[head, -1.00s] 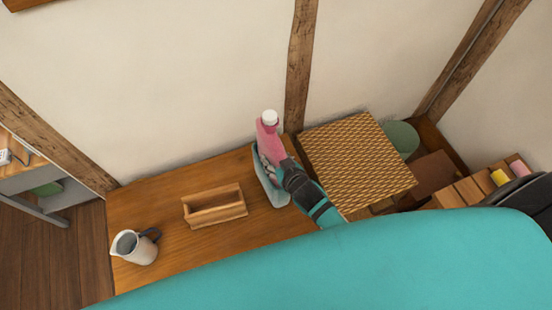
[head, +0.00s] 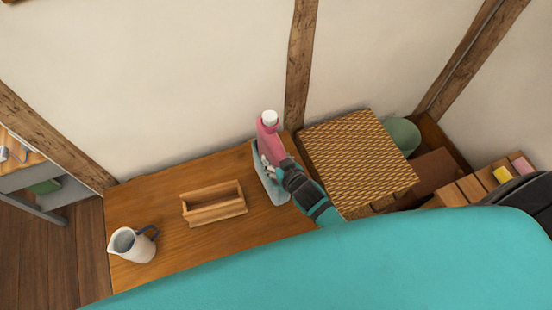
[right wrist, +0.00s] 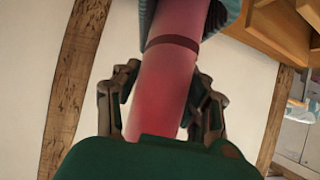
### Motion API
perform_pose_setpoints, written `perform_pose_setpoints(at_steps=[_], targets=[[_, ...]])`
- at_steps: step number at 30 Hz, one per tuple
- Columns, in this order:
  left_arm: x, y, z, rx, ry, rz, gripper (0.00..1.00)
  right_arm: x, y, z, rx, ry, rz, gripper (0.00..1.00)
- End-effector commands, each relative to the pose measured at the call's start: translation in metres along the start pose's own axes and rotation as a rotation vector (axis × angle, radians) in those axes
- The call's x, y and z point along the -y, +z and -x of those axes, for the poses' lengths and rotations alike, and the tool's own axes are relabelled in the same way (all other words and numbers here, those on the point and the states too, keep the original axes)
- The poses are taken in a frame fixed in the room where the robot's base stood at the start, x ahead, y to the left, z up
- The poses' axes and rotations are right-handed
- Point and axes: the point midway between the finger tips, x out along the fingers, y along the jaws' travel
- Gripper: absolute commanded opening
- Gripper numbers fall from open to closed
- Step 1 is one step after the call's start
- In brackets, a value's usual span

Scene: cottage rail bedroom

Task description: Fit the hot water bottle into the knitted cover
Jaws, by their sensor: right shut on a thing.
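The hot water bottle (head: 271,142) is pink with a white cap, held with the cap up at the back of the wooden table. My right gripper (head: 275,172) is shut on it; the right wrist view shows the pink body (right wrist: 167,80) between both fingers. The grey-blue knitted cover (head: 272,193) stands around or behind the bottle's lower part. In the right wrist view, cover fabric (right wrist: 234,10) shows beside the bottle's far end, past a dark red band. How deep the bottle sits inside is hidden. My left gripper is not in view.
On the wooden table (head: 165,205) are an open wooden box (head: 215,207) and a white jug (head: 133,245) at left. A woven-topped box (head: 355,160) stands close right of the gripper. The wall (head: 200,80) is close behind. Table between box and cover is clear.

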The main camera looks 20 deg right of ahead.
Motion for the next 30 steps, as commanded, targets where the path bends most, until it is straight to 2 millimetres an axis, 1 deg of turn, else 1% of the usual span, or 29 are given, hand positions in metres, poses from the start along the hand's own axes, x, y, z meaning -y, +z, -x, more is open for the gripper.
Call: perform_pose_setpoints(at_steps=[2,30], targets=[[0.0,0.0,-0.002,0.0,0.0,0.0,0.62,0.0,-0.001,-0.002,-0.008,-0.001,0.0,0.0],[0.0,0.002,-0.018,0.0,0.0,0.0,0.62,0.0,0.017,-0.013,-0.007,-0.001,0.0,0.0]])
